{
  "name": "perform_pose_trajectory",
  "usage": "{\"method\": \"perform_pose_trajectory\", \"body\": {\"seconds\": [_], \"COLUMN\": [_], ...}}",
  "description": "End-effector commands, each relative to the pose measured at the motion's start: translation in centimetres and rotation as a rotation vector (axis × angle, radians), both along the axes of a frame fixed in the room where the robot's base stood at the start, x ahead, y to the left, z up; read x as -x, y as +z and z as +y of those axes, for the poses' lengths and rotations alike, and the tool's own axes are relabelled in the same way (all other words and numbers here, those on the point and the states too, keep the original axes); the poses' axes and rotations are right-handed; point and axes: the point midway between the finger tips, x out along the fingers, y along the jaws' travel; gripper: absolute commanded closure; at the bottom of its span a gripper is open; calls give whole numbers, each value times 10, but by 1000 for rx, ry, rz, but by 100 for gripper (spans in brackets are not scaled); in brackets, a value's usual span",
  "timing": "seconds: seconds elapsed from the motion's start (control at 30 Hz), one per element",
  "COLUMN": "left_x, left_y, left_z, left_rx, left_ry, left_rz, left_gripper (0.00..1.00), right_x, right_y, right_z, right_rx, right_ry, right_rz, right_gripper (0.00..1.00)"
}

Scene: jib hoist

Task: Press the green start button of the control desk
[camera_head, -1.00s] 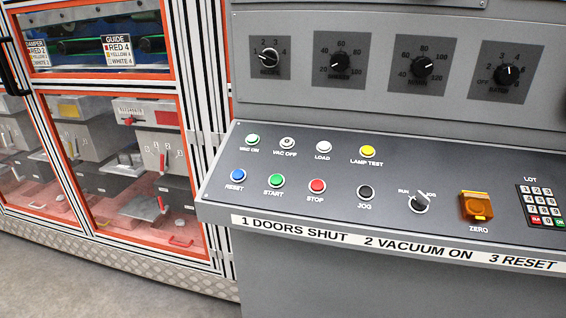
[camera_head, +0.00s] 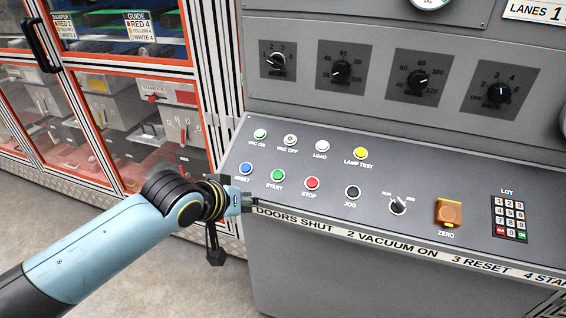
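The green START button (camera_head: 278,176) sits in the lower row of the control desk (camera_head: 330,216), between the blue RESET button (camera_head: 245,168) and the red STOP button (camera_head: 312,183). My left gripper (camera_head: 254,202) reaches in from the left at the desk's front left edge, below and left of the START button in the picture. It looks apart from the button. Its fingers are small and dark here, so I cannot tell whether they are open. My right gripper is out of view.
Other desk controls are the JOG button (camera_head: 352,192), a selector switch (camera_head: 398,206), the orange ZERO cover (camera_head: 449,211) and a keypad (camera_head: 509,217). A panel with several dials (camera_head: 417,80) rises behind. A framed glass cabinet (camera_head: 130,100) stands left.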

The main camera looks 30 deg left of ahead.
Motion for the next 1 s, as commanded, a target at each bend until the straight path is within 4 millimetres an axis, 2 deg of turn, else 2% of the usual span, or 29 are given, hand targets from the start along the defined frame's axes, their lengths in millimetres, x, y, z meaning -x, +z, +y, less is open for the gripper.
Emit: {"method": "perform_pose_trajectory", "body": {"seconds": [0.03, 0.2, 0.3, 0.4, 0.6, 0.87, 1.0], "left_x": [-8, -31, -40, -45, -49, -49, -50], "left_y": [25, 83, 108, 125, 135, 134, 129], "left_z": [-1, -4, -5, -7, -8, -8, -7], "left_rx": [17, 93, 128, 154, 172, 172, 171], "left_ry": [9, 47, 61, 70, 76, 75, 75], "left_rz": [-32, -134, -177, -206, -225, -225, -226], "left_gripper": [100, 100, 100, 100, 100, 100, 100], "right_x": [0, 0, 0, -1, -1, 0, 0], "right_y": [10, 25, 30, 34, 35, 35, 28], "right_z": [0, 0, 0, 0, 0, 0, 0], "right_rx": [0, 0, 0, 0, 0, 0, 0], "right_ry": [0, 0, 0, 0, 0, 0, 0], "right_rz": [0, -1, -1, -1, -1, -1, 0], "right_gripper": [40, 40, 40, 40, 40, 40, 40]}}
